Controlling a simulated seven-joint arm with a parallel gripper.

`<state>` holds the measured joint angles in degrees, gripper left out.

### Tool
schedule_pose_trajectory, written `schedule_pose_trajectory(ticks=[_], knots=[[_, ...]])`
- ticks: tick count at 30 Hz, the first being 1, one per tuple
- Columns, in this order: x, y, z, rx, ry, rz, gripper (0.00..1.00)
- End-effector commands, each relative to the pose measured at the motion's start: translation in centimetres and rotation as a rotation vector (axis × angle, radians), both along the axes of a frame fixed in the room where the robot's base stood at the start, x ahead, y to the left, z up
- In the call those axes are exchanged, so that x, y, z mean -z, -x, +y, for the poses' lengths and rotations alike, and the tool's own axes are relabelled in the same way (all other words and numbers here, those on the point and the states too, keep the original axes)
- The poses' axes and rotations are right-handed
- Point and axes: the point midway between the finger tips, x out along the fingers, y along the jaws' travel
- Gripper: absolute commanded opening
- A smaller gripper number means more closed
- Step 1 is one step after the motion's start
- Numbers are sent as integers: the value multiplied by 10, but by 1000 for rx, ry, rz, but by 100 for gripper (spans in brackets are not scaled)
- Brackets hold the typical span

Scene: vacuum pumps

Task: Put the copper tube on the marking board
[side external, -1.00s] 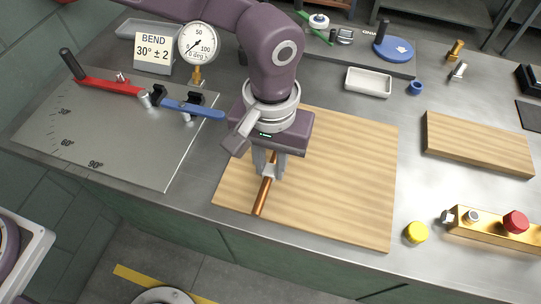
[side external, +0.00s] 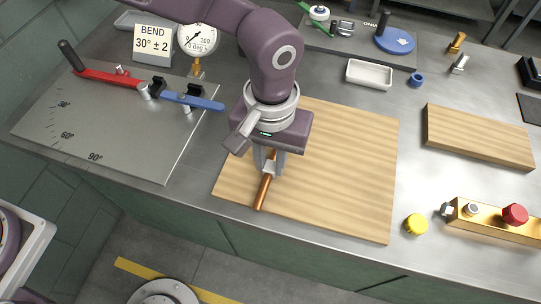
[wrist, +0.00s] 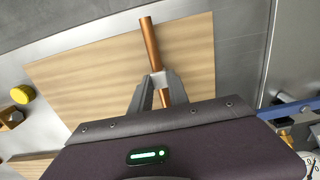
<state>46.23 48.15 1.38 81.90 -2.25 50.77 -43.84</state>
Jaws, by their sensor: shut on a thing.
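My gripper (side external: 269,167) is shut on the copper tube (side external: 264,192), with one finger on each side of it. The tube lies roughly level over the left front part of the large light wooden board (side external: 340,170), which looks to be the marking board. The tube's near end is close to the board's front edge. In the wrist view the tube (wrist: 150,45) sticks out past the fingertips (wrist: 157,78), and its end reaches about the edge of the wooden board (wrist: 90,75). I cannot tell whether the tube touches the board. My gripper body hides its other end.
A grey angle-marked plate (side external: 110,130) with red (side external: 105,78) and blue (side external: 190,100) levers stands left. Right are a smaller wooden block (side external: 480,137), a yellow cap (side external: 416,224) and a brass manifold (side external: 490,222). A white tray (side external: 369,74) stands behind. Most of the large board is clear.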

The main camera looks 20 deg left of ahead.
Motion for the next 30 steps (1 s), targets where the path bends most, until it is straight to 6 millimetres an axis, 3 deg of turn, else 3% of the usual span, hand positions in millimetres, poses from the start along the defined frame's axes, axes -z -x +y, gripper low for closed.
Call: schedule_pose_trajectory(ticks=[5, 6, 9, 10, 19, 30], knots=[[3, 0, 0, 0, 0, 0, 0], [3, 0, 0, 0, 0, 0, 25], [3, 0, 0, 0, 0, 0, 45], [3, 0, 0, 0, 0, 0, 46], [0, 0, 0, 0, 1, -1, 46], [-64, -2, 0, 0, 2, -2, 46]])
